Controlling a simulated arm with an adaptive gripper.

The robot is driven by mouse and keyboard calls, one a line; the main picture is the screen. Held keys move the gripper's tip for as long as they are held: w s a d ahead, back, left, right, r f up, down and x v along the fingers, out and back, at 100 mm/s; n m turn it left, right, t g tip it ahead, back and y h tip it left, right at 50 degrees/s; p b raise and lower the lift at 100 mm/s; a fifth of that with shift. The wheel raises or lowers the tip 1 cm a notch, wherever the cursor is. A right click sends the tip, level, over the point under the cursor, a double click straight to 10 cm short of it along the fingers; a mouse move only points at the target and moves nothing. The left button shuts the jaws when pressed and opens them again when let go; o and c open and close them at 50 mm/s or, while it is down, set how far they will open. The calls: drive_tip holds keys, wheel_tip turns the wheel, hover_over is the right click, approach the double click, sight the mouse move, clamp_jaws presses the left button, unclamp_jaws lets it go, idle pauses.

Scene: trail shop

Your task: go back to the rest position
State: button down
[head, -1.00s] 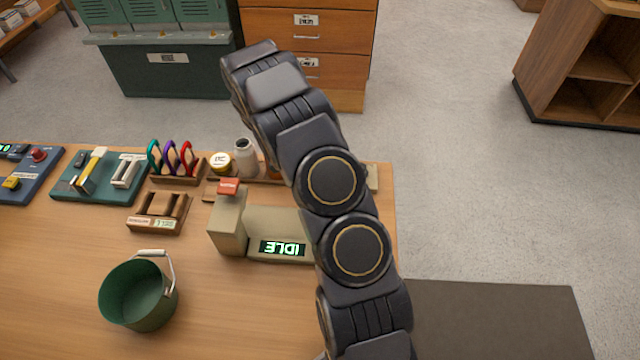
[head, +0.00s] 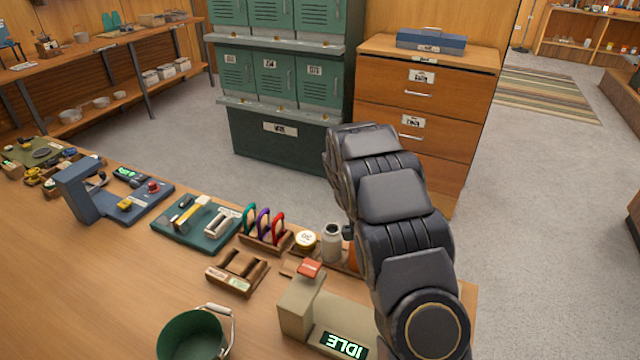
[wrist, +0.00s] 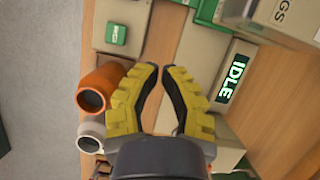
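My gripper (wrist: 164,68) shows in the wrist view as two yellow fingers with dark inner pads. Its tips are close together and nothing is held between them. It hangs above the right end of the wooden table (head: 120,270), near a beige device with a lit "IDLE" display (head: 343,344); the display also shows in the wrist view (wrist: 232,79). In the head view my arm's dark links reach away over the table's right end and hide the gripper.
An orange container (wrist: 101,88) and a pale bottle (head: 331,243) stand near my arm. A carabiner rack (head: 263,236), a tool board (head: 196,222) and a green bucket (head: 190,337) are to the left. Green lockers (head: 283,80) and drawers (head: 430,88) stand behind. Floor is clear at right.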

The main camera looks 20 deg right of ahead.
drive_tip(key=s+a+r+m+y, duration=0.1)
drive_tip(key=s+a+r+m, duration=0.2)
drive_tip(key=s+a+r, duration=0.3)
drive_tip(key=s+a+r+m, duration=0.3)
drive_tip(key=s+r, duration=0.2)
drive_tip(key=r, duration=0.3)
drive_tip(key=s+a+r+m+y, duration=0.1)
drive_tip(key=s+a, duration=0.3)
drive_tip(key=s, duration=0.4)
drive_tip(key=s+a+r+m+y, duration=0.1)
drive_tip(key=s+a+r+m, duration=0.2)
drive_tip(key=s, duration=0.6)
drive_tip(key=shift+a+r+m+t, duration=0.15)
drive_tip(key=shift+a+m+t, duration=0.2)
drive_tip(key=shift+a, duration=0.9)
